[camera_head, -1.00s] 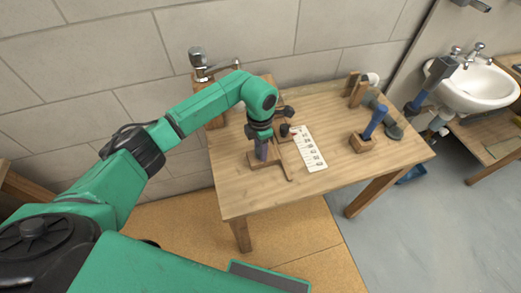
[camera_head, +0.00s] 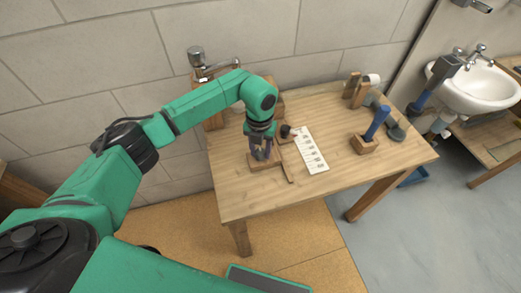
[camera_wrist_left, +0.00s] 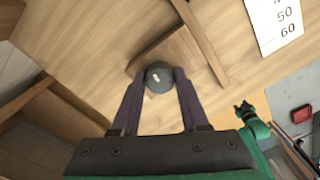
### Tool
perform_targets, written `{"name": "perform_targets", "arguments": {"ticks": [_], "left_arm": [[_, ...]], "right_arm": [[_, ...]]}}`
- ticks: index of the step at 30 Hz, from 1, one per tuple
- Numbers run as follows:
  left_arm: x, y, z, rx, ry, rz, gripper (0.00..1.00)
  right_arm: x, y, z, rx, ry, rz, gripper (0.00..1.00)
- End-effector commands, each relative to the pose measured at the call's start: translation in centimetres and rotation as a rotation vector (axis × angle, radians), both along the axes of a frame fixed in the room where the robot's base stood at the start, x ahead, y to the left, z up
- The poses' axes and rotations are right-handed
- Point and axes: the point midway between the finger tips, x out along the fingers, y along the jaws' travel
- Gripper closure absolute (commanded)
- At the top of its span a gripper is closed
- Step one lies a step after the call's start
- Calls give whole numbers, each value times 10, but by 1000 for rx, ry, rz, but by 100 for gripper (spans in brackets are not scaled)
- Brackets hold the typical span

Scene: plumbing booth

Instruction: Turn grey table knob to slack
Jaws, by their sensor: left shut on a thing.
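The grey knob (camera_wrist_left: 159,76) is round with a small pale mark on top and sits by a wooden block on the table. It shows between the two fingertips of my left gripper (camera_wrist_left: 159,82) in the left wrist view, which is shut on it. In the head view the left gripper (camera_head: 262,155) points down over the wooden base (camera_head: 266,167), and its fingers hide most of the knob. A white scale card (camera_head: 312,150) with printed numbers lies to the right; part of it shows in the wrist view (camera_wrist_left: 277,24).
A dark round piece (camera_head: 287,131) stands beside the card's upper end. A blue-handled tool (camera_head: 378,122) stands in a wooden block at the right of the table (camera_head: 240,198). A metal tap (camera_head: 196,57) is behind my arm. A sink (camera_head: 482,84) is far right. The table's front is clear.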

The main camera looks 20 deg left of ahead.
Motion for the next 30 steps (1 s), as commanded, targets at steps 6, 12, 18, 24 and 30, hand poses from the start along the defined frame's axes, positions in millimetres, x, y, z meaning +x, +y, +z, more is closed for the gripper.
{"name": "perform_targets", "arguments": {"ticks": [6,12,18,24,30], "left_arm": [[3,0,3,-4,-9,82,100],[3,0,3,-4,-9,109,100],[3,0,3,-4,-10,113,100],[3,0,3,-4,-10,112,40],[2,0,2,-2,-6,110,26]], "right_arm": [[0,0,0,0,0,0,50],[0,0,-1,1,0,0,50],[0,0,-1,1,0,0,50],[0,1,-1,1,0,0,50],[0,1,-1,1,0,-1,50]]}}
